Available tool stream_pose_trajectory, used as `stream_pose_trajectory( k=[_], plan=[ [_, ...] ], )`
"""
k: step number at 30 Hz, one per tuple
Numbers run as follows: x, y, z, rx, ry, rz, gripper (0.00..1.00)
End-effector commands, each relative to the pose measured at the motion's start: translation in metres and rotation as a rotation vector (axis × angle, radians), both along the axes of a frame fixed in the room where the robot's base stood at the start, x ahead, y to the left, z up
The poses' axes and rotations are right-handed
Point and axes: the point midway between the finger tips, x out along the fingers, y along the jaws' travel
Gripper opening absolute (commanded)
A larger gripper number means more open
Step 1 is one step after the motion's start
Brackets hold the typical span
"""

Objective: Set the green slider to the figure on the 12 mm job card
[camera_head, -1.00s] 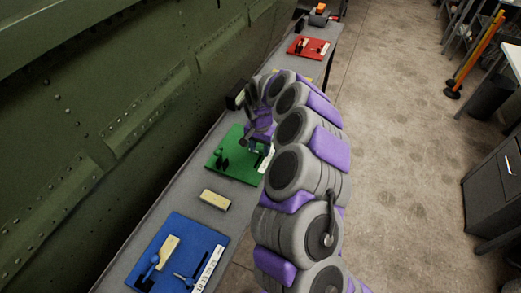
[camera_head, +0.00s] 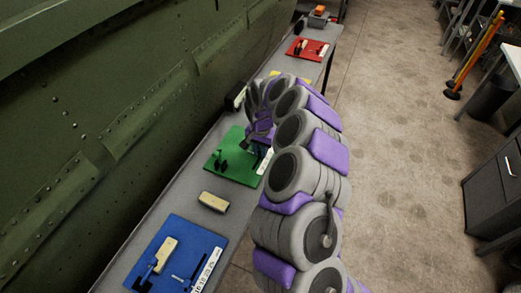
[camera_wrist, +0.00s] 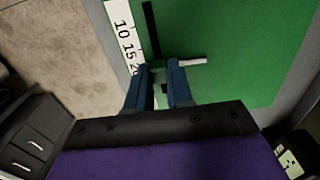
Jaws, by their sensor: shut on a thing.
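The green board (camera_head: 232,165) lies on the long grey bench, partly behind my arm. In the wrist view the green board (camera_wrist: 225,50) shows a black slot and a white number strip (camera_wrist: 124,35) reading 10, 15 and a cut-off figure. My gripper (camera_wrist: 162,72) is shut on the small green slider (camera_wrist: 161,74) near the slot's end, beside the strip. A pale bar (camera_wrist: 192,61) sticks out to the right of the fingers. The exact slider reading is hidden by the fingers. In the head view my gripper (camera_head: 260,138) is over the board's right part. I cannot make out a 12 mm job card.
A blue board (camera_head: 180,250) with its own strip lies nearer, and a red board (camera_head: 307,48) farther along the bench. A loose cream block (camera_head: 214,202) lies between blue and green. The green fuselage wall (camera_head: 110,90) borders the bench at left.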

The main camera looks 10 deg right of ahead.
Motion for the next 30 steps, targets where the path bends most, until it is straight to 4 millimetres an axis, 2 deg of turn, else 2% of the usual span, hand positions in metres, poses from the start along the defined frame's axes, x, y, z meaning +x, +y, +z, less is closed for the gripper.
stream_pose_trajectory(
  k=[12, 19, 30],
  plan=[
    [0.000, 0.001, 0.004, 0.000, -0.004, 0.002, 0.00],
    [-0.006, 0.010, 0.010, -0.002, -0.012, 0.008, 0.00],
    [-0.019, 0.018, 0.003, 0.000, -0.009, 0.001, 0.00]
  ],
)
